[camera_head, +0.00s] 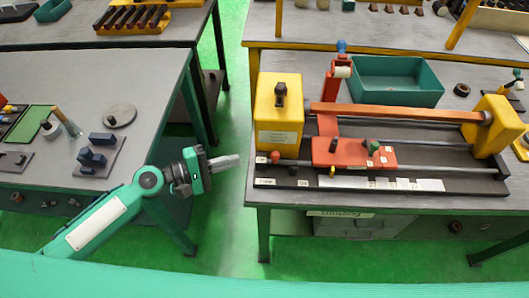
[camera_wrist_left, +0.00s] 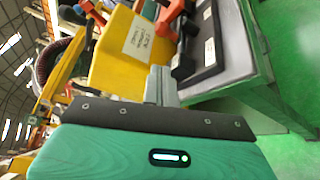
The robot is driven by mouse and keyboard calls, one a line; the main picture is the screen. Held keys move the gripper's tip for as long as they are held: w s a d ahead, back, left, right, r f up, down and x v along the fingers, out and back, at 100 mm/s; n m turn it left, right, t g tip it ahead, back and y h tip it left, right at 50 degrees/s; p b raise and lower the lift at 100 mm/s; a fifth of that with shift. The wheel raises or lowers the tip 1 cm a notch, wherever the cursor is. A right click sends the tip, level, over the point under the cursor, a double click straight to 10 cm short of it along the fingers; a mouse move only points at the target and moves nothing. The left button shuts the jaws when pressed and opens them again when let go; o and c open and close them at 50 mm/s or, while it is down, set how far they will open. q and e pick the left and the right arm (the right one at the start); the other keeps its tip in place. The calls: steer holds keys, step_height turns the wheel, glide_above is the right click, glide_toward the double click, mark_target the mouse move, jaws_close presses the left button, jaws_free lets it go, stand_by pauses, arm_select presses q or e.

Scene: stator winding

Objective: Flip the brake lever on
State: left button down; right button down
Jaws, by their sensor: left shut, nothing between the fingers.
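The winding machine stands on the right table, with a yellow box (camera_head: 279,130) at its left end and an orange bar (camera_head: 390,112) running to a yellow block (camera_head: 492,125). A black lever-like knob (camera_head: 280,94) is on top of the box. A small red knob (camera_head: 275,157) sits low at its front. I cannot tell which part is the brake lever. My left gripper (camera_head: 237,161) is shut and empty, left of the machine's front corner and apart from it. In the left wrist view, its closed fingers (camera_wrist_left: 160,84) point towards the labelled yellow box (camera_wrist_left: 130,50).
A red carriage (camera_head: 350,153) sits on the machine's rails. A green bin (camera_head: 397,80) stands behind it. The left table (camera_head: 90,75) holds a grey disc (camera_head: 120,115) and dark blue parts (camera_head: 95,158). Green floor (camera_head: 228,225) is open between the tables.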

mark_target(265, 160)
arm_select(q)
steer(key=shift+s+r, duration=0.1)
steer(key=shift+r, duration=0.1)
steer(key=p+x, duration=0.4)
steer(key=x, duration=0.5)
steer(key=shift+d+r, duration=0.1)
steer(key=shift+w+d, duration=0.3)
steer(key=shift+d, duration=0.15)
steer(key=shift+f, duration=0.2)
